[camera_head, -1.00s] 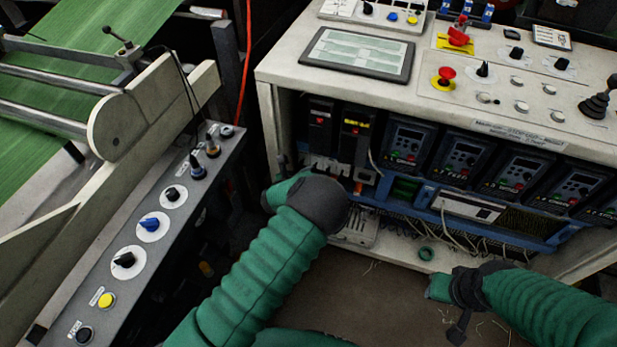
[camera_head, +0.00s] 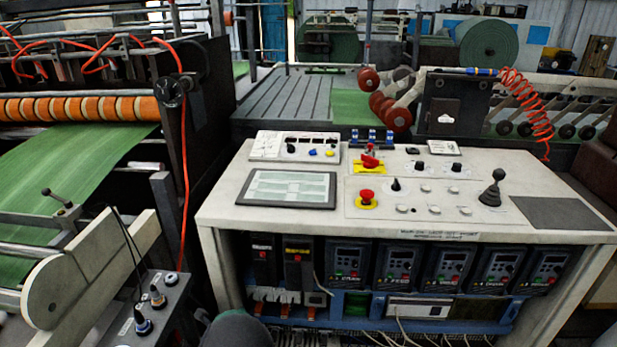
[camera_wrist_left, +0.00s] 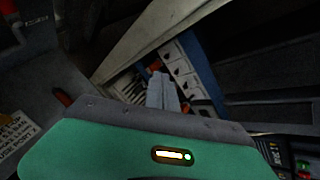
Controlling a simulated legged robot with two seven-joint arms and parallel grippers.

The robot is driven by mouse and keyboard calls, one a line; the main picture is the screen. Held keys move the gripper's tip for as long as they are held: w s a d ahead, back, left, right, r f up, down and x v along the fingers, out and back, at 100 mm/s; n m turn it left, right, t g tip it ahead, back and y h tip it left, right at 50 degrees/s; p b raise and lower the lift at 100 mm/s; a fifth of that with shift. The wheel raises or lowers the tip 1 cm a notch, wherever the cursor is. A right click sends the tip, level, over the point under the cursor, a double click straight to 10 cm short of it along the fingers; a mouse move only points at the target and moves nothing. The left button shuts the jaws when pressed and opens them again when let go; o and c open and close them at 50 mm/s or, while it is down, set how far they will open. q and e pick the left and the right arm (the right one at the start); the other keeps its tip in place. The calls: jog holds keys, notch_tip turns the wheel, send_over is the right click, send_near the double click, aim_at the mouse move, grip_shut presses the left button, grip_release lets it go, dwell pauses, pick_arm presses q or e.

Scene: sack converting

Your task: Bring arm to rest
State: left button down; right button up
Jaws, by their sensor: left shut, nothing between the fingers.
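In the left wrist view my left gripper (camera_wrist_left: 163,90) shows its pale grey fingers together, shut and empty. They point toward a blue-edged electrical rack (camera_wrist_left: 185,75) with a row of white terminal parts; whether they touch anything I cannot tell. In the head view only a dark rounded part of my left arm shows at the bottom edge, in front of the open shelf of the control desk (camera_head: 222,215). The left gripper itself is hidden there. My right arm and gripper are out of view.
The desk top carries a flat screen (camera_head: 286,188), a red stop button (camera_head: 367,197) and a joystick (camera_head: 492,190). Drive units (camera_head: 404,264) fill the shelf below. At left stands a knob panel (camera_head: 150,318) beside the green-sheet machine (camera_head: 75,175).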

pick_arm(q)
jog(key=s+d+r+n+g, duration=0.1)
jog(key=s+r+n+g, duration=0.2)
jog(key=s+n, duration=0.65)
jog(key=s+d+r+n+g, duration=0.1)
jog(key=s+r+n+g, duration=0.15)
jog(key=s+n, duration=0.75)
jog(key=s+d+r+n+g, duration=0.2)
jog(key=s+r+n, duration=0.2)
jog(key=s+n, duration=0.55)
notch_tip(320, 180, up, 20)
jog(key=s+m+p, duration=0.1)
jog(key=p, duration=1.9)
jog(key=shift+a+m+h, duration=0.2)
jog(key=shift+m+h, duration=0.1)
jog(key=shift+h, duration=0.1)
